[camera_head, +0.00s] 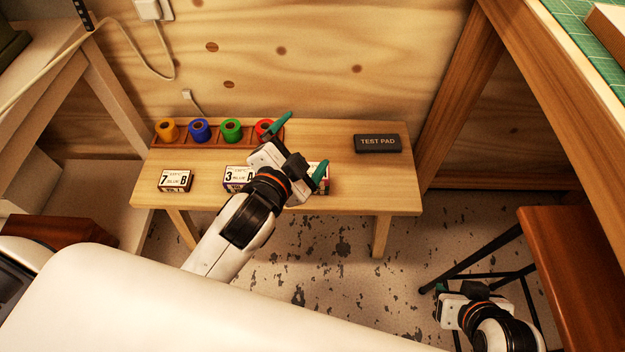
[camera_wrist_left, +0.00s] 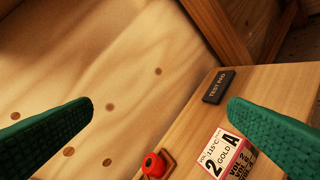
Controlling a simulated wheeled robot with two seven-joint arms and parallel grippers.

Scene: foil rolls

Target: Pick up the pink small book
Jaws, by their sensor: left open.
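Three small labelled books lie in a row on the low wooden table. The right one, marked 2 A GOLD (camera_wrist_left: 222,156), has a white label with a red-pink edge; my left gripper (camera_head: 302,150) mostly covers it in the head view. The middle book, 3 A BLUE (camera_head: 238,175), is partly covered by my left arm. The left book, 7 B BLUE (camera_head: 174,180), has dark edges. No cover is clearly plain pink. My left gripper is open and empty above the right book, its green fingers apart. My right gripper (camera_head: 445,290) is low at the right; its jaws are unclear.
A rack (camera_head: 187,141) at the table's back left holds yellow, blue (camera_head: 200,129), green and red rolls. The red roll also shows in the left wrist view (camera_wrist_left: 154,166). A dark TEST PAD block (camera_head: 377,143) lies at the back right. The table's front right is clear.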

